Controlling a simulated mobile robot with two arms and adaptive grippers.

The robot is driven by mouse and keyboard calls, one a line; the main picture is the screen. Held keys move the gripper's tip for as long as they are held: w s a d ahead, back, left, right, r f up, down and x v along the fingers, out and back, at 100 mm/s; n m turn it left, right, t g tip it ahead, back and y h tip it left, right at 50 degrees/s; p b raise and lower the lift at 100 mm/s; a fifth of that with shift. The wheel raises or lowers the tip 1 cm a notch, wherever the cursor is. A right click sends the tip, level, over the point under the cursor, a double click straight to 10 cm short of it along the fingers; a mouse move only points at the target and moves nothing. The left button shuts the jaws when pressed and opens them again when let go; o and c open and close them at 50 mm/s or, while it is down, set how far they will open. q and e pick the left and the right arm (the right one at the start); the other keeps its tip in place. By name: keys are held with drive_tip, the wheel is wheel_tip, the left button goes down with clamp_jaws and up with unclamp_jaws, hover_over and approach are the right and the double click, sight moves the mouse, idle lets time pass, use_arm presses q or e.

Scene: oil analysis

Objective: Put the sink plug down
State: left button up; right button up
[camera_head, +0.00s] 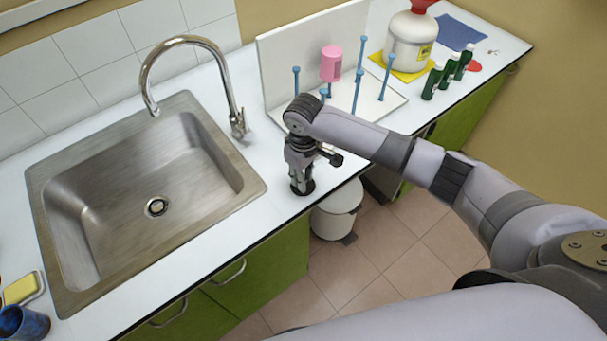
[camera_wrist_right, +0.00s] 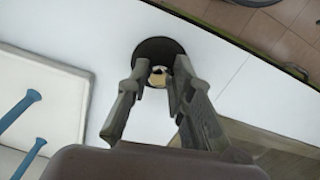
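The sink plug (camera_head: 303,188) is a dark round disc at the front part of the white counter, right of the sink (camera_head: 63,278). My right gripper (camera_head: 301,178) points down directly over it. In the right wrist view, the plug (camera_wrist_right: 154,46) lies beyond the fingertips, with a shiny metal middle part between them. My right gripper (camera_wrist_right: 158,68) looks shut on this middle part; the exact contact is small and partly hidden. The plug appears at or very close to the counter surface; I cannot tell whether it touches. My left gripper is not in view.
The sink's drain (camera_head: 157,206) is uncovered. Green bottles (camera_head: 432,82) stand farther right. The counter's front edge is close to the plug; a white bin (camera_head: 335,215) stands below.

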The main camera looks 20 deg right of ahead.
drive_tip(key=o, duration=0.4)
drive_tip(key=shift+r, duration=0.15)
wheel_tip(320, 180, up, 12)
drive_tip(key=b, duration=0.1)
drive_tip(key=shift+b, duration=0.4)
idle(0.3)
